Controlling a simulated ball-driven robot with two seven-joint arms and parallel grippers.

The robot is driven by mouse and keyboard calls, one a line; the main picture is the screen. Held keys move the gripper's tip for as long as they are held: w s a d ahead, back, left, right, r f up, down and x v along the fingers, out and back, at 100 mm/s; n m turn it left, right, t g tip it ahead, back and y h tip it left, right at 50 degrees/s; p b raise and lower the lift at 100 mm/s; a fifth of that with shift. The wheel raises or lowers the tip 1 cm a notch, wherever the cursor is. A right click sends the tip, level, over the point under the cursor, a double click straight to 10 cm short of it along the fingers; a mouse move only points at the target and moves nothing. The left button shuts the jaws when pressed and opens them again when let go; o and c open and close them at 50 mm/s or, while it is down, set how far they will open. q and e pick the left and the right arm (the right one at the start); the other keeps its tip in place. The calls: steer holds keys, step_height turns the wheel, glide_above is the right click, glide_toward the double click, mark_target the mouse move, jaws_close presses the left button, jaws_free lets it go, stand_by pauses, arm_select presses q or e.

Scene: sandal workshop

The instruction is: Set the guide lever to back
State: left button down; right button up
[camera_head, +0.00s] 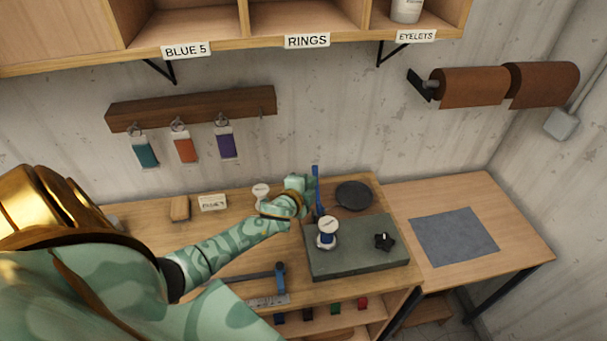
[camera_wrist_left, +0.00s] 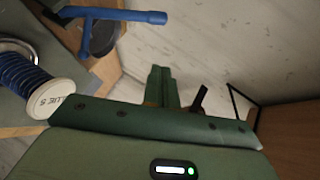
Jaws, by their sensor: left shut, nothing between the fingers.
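A blue lever (camera_head: 316,182) stands upright behind the green-grey block (camera_head: 350,262) on the workbench. In the left wrist view the blue lever (camera_wrist_left: 112,15) is at the upper left, with a crossbar. My left gripper (camera_head: 308,186) is just left of the lever's upper part in the head view. In the left wrist view its fingers (camera_wrist_left: 161,85) are closed together with nothing between them, and a gap shows between them and the lever. A spool of blue thread (camera_wrist_left: 22,75) with a white labelled end sits by the lever; the spool (camera_head: 327,240) is on the block. My right gripper is not in view.
A black star knob (camera_head: 384,241) is on the block, and a dark round disc (camera_head: 354,195) lies behind it. A blue-handled tool (camera_head: 280,275) and a ruler (camera_head: 262,301) lie in front. Key tags hang from a wooden rail (camera_head: 190,107). A grey mat (camera_head: 454,237) lies on the clear right table.

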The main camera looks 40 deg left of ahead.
arm_select(q)
steer(key=v, duration=0.4)
steer(key=shift+s+d+r+p, duration=0.15)
steer(key=shift+s+r+p, duration=0.15)
steer(key=shift+r, duration=0.25)
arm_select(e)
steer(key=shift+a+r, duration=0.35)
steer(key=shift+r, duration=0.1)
arm_select(q)
steer(key=shift+d+r, duration=0.1)
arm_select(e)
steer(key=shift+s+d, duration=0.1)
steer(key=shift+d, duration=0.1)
